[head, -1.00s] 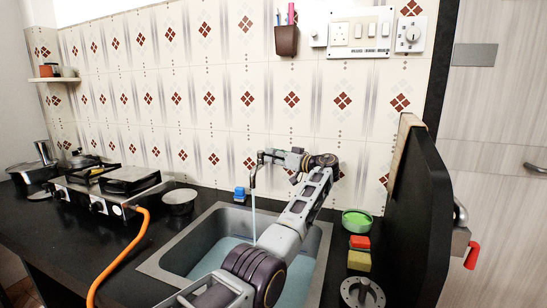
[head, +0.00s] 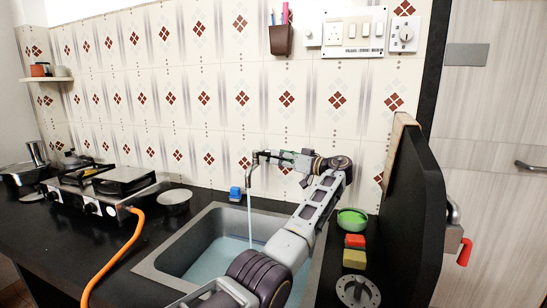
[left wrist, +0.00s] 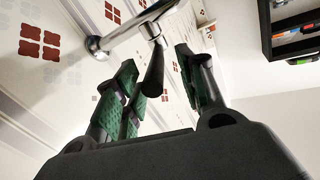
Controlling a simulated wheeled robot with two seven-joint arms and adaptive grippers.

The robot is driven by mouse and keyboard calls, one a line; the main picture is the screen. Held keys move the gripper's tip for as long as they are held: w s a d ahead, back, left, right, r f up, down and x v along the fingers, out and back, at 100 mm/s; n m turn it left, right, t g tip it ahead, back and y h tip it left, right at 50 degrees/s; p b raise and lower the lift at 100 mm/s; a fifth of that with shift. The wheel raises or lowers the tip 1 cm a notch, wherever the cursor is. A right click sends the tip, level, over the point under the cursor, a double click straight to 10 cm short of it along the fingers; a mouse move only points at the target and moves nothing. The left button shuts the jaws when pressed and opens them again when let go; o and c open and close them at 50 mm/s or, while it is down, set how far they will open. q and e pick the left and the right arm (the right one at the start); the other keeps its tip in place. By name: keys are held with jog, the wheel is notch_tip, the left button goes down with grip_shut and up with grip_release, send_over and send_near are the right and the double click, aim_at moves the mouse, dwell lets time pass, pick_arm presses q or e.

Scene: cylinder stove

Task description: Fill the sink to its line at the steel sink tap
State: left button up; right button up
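The steel tap (head: 250,176) stands at the back of the sink (head: 163,262). A thin stream of water (head: 250,228) falls from its spout into pale blue water (head: 215,264) in the basin. A fill line cannot be made out, and my left arm covers part of the basin. My left gripper (head: 284,158) is beside the tap's upper right. In the left wrist view, its green-padded fingers (left wrist: 160,88) are apart, with the tap's dark lever (left wrist: 153,76) between them and the chrome tap body (left wrist: 128,34) beyond. My right gripper is not in view.
A stove (head: 108,190) with an orange hose (head: 118,258) is at left.

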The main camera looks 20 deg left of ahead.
pick_arm(q)
jog(key=v, duration=0.6)
dwell(0.8)
